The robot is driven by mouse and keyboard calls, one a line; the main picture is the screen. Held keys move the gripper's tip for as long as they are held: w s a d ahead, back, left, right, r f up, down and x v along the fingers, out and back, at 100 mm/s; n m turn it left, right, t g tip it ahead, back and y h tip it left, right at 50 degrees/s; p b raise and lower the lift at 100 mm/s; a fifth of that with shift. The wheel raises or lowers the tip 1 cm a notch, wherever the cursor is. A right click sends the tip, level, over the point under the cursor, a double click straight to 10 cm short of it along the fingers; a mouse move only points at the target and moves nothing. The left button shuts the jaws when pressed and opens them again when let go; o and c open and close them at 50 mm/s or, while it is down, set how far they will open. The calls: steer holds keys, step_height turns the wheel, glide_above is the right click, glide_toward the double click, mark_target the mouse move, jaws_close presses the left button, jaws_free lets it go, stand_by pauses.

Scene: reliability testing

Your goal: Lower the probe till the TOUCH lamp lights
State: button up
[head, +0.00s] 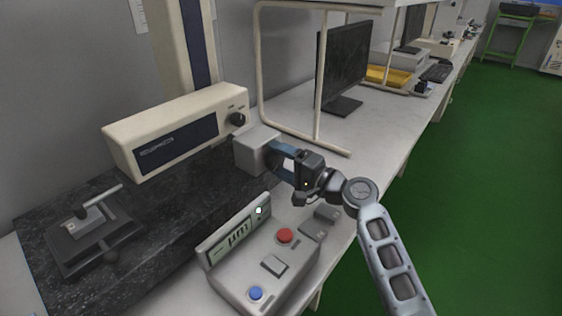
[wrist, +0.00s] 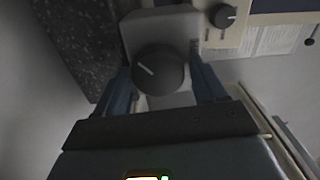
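The cream drive unit (head: 178,130) hangs on its column above the dark granite base. I cannot make out a probe tip under it. The control box (head: 236,287) has a display (head: 236,234) and a bright whitish-green lamp (head: 260,210); its label is too small to read. A grey housing (head: 252,150) stands at the column's right. In the wrist view, its dark round knob (wrist: 158,70) carries a white line slanting down to the right. My gripper (head: 278,158) has its blue fingers on either side of the knob; whether they press on it is unclear. The knob is hidden in the head view.
A dark fixture with a light lever (head: 98,203) sits on the granite base (head: 40,238) at left. The control box has a red button (head: 285,235) and a blue button (head: 255,293). A frame shelf (head: 258,70) and a monitor (head: 340,65) stand behind my gripper.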

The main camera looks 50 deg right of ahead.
steer(key=shift+o, duration=0.8)
steer(key=shift+f, duration=0.1)
steer(key=s+b, duration=0.1)
steer(key=s, duration=0.7)
steer(key=shift+w, duration=0.1)
stand_by(3.1)
